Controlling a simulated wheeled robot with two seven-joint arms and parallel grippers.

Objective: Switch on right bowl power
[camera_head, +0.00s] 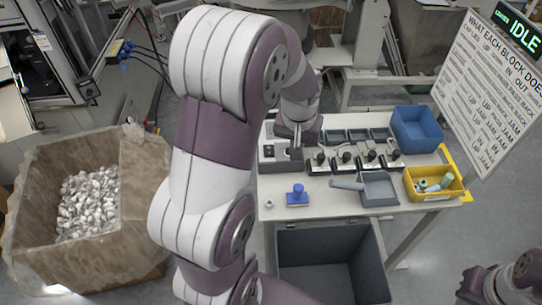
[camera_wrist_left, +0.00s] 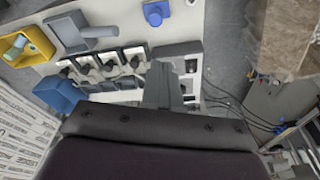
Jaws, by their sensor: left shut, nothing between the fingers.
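A grey switch box (camera_head: 267,164) with small dark switches on top stands at the left end of the row of blocks on the white table; it also shows in the left wrist view (camera_wrist_left: 191,66). The switch labels are too small to read. My left gripper (camera_head: 296,154) is shut and empty, pointing down over the right part of this box. In the left wrist view the closed fingers (camera_wrist_left: 160,84) overlap the box's left side, and contact cannot be told. My right gripper (camera_head: 497,290) is at the bottom right, away from the table.
Several blocks with black knobs (camera_head: 345,157) stand just right of the box. A blue bin (camera_head: 416,124), a yellow tray (camera_head: 434,190), a grey scoop-like tray (camera_head: 379,188) and a blue stamp-like piece (camera_head: 297,196) share the table (camera_head: 335,203).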

